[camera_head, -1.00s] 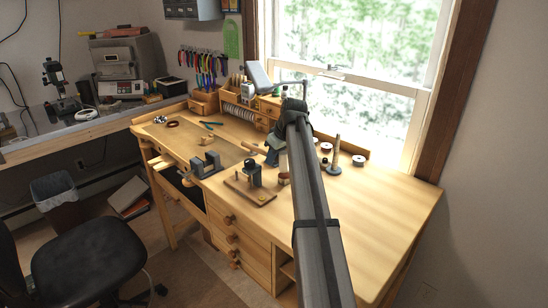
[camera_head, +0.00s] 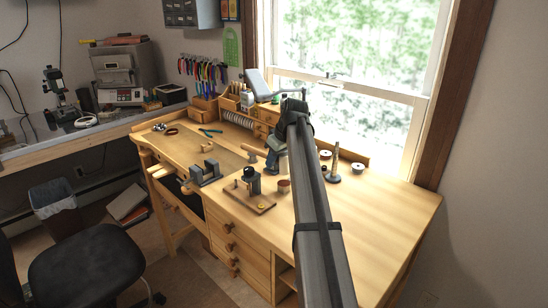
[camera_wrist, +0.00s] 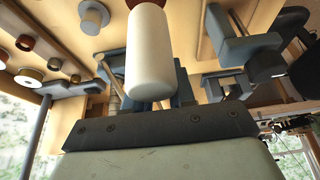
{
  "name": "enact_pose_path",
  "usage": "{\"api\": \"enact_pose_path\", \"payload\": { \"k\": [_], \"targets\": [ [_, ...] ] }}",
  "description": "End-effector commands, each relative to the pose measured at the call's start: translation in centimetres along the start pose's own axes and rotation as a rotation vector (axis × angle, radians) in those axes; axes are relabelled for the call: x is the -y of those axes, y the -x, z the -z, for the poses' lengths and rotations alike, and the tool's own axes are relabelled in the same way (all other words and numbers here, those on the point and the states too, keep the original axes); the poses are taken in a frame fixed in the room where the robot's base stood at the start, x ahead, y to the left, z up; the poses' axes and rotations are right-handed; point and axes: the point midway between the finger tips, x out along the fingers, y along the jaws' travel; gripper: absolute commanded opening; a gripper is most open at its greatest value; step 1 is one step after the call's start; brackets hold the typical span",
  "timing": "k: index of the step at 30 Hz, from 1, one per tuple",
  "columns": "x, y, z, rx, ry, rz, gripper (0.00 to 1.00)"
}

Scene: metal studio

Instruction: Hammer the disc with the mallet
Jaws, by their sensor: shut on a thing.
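The mallet shows in the wrist view as a pale cylinder (camera_wrist: 149,58) with a reddish-brown end at the top. My gripper (camera_wrist: 150,98) is shut on it, with blue-grey fingers beside and behind the pale part. In the head view my gripper (camera_head: 274,158) is over the bench, behind and right of a small wooden board (camera_head: 264,209); the arm hides much of the mallet. A small yellow disc (camera_head: 262,206) lies on the board's front part, apart from my gripper. The wrist view does not clearly show this disc.
A dark upright tool (camera_head: 252,182) stands on the board. A grey vise (camera_head: 206,173) is to the left. A reddish-brown round piece (camera_head: 284,186) is beside my arm. A ring mandrel (camera_head: 335,158) and spools (camera_head: 357,167) are at the back right. The bench's right front is clear.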

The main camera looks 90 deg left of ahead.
Motion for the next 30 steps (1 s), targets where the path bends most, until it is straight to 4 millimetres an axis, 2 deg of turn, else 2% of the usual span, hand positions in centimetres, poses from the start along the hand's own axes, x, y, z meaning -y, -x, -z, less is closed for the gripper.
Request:
{"api": "enact_pose_path", "payload": {
  "k": [3, 6, 11, 18, 30],
  "targets": [
    [0.1, -2.4, -1.2, 0.002, -0.001, 0.002, 0.00],
    [0.0, -3.7, -1.6, 0.001, -0.001, 0.001, 0.00],
    [0.0, -2.8, -1.1, -0.001, 0.000, -0.001, 0.00],
    [0.0, 0.1, 0.1, -0.001, 0.001, -0.001, 0.00],
    [0.0, 0.6, 0.3, -0.001, 0.000, 0.000, 0.00]
  ]
}}
